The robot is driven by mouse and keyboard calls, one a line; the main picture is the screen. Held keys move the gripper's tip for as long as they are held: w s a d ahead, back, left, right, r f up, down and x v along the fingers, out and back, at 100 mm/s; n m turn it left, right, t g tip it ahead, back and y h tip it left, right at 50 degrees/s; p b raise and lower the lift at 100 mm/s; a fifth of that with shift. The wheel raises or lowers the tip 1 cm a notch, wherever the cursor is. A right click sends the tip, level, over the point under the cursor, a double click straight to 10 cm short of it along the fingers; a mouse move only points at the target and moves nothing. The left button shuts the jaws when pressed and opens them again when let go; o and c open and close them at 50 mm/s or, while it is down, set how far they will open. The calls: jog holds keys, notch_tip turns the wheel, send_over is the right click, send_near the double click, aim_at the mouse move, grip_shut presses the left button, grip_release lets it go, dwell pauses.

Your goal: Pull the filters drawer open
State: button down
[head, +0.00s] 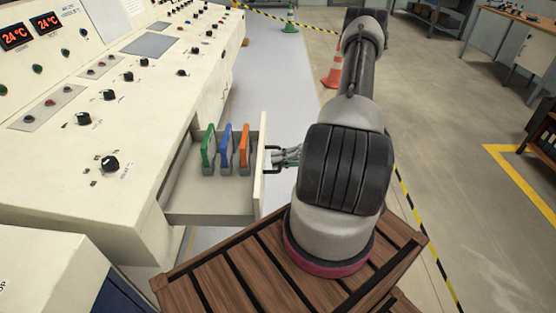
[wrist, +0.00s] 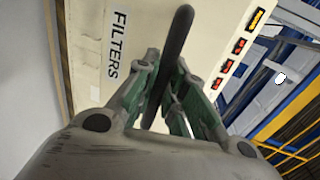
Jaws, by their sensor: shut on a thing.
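The filters drawer (head: 212,207) sticks out of the cream console and stands well open in the head view. Inside it stand a green filter (head: 208,148), a blue filter (head: 226,147) and an orange filter (head: 245,146). My gripper (head: 280,157) is at the drawer's outer face, shut on its dark bar handle (wrist: 176,55). In the wrist view the fingers (wrist: 168,95) lie on either side of the handle. The label FILTERS (wrist: 118,45) shows on the drawer front beside it.
The cream console (head: 75,150) with knobs and displays fills the left. A slatted wooden platform (head: 235,275) is below my arm. Open floor lies to the right.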

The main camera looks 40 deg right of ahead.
jog(key=c, duration=1.5)
grip_release()
jog(key=v, duration=1.2)
